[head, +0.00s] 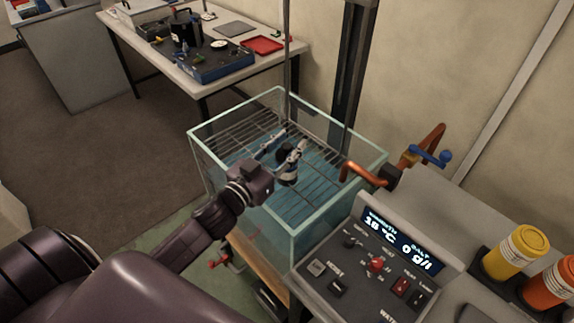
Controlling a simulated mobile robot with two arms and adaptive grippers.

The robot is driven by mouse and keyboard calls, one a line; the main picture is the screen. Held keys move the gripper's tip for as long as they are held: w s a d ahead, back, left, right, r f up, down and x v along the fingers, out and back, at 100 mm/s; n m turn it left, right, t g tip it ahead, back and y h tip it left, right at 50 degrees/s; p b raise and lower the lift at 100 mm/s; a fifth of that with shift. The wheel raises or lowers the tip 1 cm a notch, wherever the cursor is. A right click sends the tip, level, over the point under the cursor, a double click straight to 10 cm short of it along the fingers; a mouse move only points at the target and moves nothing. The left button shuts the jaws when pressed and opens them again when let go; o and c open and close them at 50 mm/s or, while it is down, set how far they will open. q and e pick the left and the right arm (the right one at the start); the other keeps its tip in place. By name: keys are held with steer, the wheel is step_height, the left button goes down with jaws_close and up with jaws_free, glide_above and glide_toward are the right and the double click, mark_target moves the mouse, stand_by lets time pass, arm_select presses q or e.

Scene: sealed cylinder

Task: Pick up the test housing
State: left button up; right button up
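The test housing appears to be a small cylinder (288,179) with a dark top and a pale band. It is inside the glass tank (318,205), at the level of the wire rack, and looks about upright. My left gripper (293,139) reaches over the tank's near left wall. Its two fingers are spread apart, with the housing's dark top showing between them. The right-hand finger covers part of the housing. I cannot tell whether either finger touches it. My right gripper is not in view.
A control panel (365,262) with a lit display stands right of the tank. An orange pipe with a blue-handled valve (428,155) is behind it. Yellow (515,252) and orange containers stand at the right. A table (155,38) with tools and a red tray is at the back.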

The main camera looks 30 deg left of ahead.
arm_select(q)
jaws_close()
steer(key=shift+r, duration=0.15)
stand_by(0.4)
